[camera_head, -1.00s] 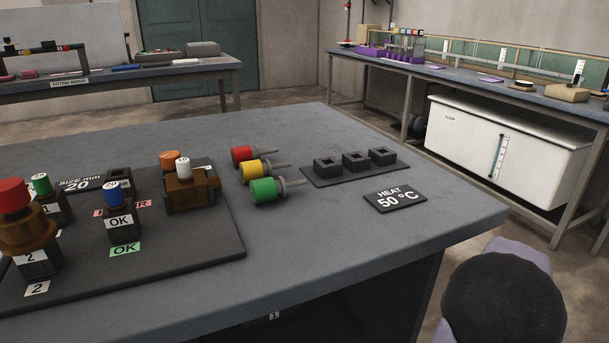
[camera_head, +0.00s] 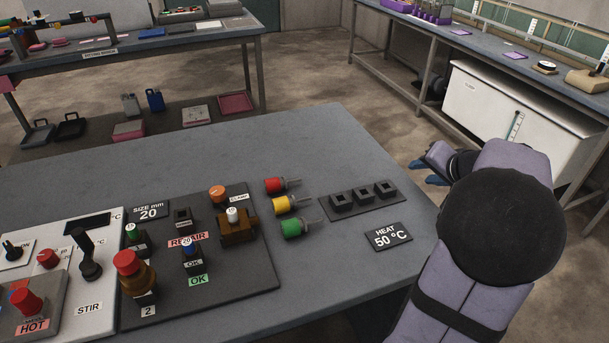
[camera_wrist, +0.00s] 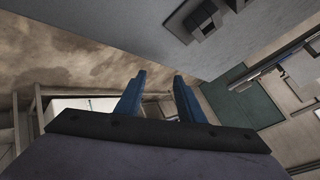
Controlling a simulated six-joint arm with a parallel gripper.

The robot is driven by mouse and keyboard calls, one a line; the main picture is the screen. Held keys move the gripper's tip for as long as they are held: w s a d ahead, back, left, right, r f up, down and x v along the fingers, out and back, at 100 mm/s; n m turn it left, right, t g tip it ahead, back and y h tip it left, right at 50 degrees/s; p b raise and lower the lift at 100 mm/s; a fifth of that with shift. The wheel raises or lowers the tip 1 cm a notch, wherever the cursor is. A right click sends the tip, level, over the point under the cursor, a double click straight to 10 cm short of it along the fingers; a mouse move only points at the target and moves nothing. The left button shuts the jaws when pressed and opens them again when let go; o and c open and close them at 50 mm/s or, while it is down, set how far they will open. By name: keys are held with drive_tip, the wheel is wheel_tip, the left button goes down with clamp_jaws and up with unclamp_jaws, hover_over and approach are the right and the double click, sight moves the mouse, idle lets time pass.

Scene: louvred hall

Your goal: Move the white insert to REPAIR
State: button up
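The white insert (camera_head: 232,215) stands upright in a brown block (camera_head: 238,232) on the dark board (camera_head: 235,283); its lower part is hidden in the block. My gripper (camera_head: 424,172) is off the bench's right side, far from the insert. In the wrist view its blue fingers (camera_wrist: 160,75) are apart with nothing between them.
An orange-topped piece (camera_head: 217,194) stands behind the brown block. Red, yellow (camera_head: 284,204) and green plugs lie to its right, near a strip of black sockets (camera_head: 362,199) and a HEAT sign (camera_head: 388,237). A tall amber piece with a red top (camera_head: 133,275) stands front left.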

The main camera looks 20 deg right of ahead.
drive_tip(key=w+a+r+t+y+p, duration=0.25)
drive_tip(key=w+a+r+p, duration=0.4)
drive_tip(key=a+r, duration=0.35)
wheel_tip(320, 180, up, 3)
drive_tip(key=m+g+p, duration=0.7)
drive_tip(key=g+p, duration=0.5)
drive_tip(key=p, duration=0.7)
hover_over(232, 210)
drive_tip(key=shift+f+h, duration=0.1)
drive_tip(key=shift+h, duration=0.15)
drive_tip(key=shift+f, duration=0.1)
wheel_tip(232, 210, down, 10)
drive_tip(key=b, duration=0.7)
